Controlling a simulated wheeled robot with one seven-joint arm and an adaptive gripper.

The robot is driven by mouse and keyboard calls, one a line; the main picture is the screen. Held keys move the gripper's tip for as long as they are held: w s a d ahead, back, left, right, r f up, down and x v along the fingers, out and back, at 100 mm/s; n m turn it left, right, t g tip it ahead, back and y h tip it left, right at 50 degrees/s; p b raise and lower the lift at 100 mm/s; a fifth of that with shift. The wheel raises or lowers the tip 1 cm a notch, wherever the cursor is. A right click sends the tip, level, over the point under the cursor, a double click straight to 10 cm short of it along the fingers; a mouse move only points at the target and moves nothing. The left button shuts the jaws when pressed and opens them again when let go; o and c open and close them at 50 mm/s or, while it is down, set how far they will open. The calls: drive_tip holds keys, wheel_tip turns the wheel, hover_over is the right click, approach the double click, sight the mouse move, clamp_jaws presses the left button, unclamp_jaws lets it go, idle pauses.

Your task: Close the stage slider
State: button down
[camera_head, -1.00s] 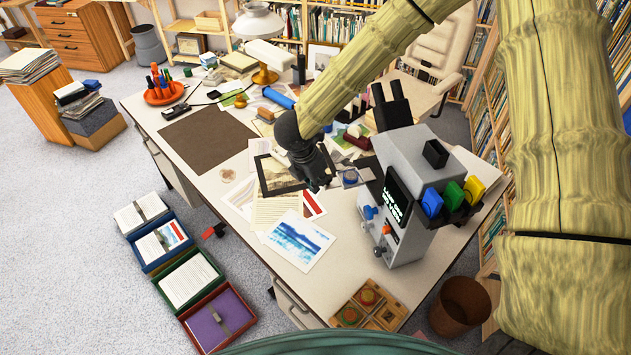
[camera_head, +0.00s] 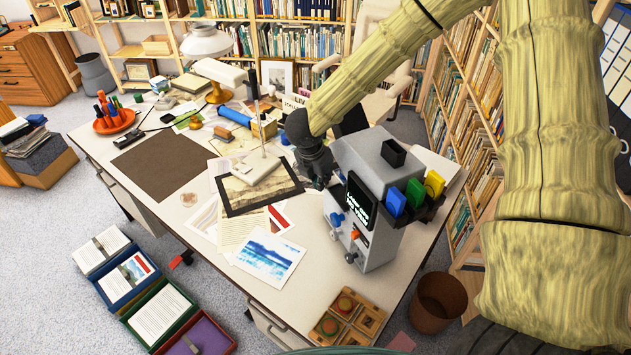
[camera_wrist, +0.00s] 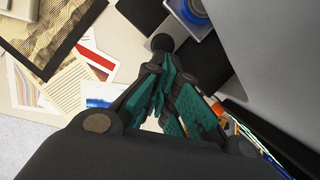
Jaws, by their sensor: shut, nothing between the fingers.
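A grey boxy machine (camera_head: 372,200) stands on the desk, with a lit black screen (camera_head: 360,200), small knobs low on its front, and blue, green and yellow tabs at its right. My gripper (camera_head: 322,182) points down close beside the machine's left side. In the wrist view my gripper (camera_wrist: 165,72) is shut and empty, its teal-padded fingers together. A black ball knob (camera_wrist: 162,43) shows just beyond the fingertips; I cannot tell if they touch it. A blue round part (camera_wrist: 190,12) lies past it. I cannot clearly make out the slider; my gripper and arm hide part of that area.
The desk (camera_head: 205,170) holds a framed picture (camera_head: 258,188), a blue print (camera_head: 268,257), papers and a white stand (camera_head: 255,165) left of my gripper. A wooden tray (camera_head: 347,315) sits at the near edge. A bin (camera_head: 438,300) stands on the floor at right.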

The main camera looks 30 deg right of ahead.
drive_tip(key=shift+s+f, duration=0.1)
drive_tip(key=s+a+r+b, duration=0.3)
drive_tip(key=a+r, duration=0.3)
drive_tip(key=r, duration=0.4)
drive_tip(key=shift+r+b, duration=0.2)
drive_tip(key=shift+b, duration=0.15)
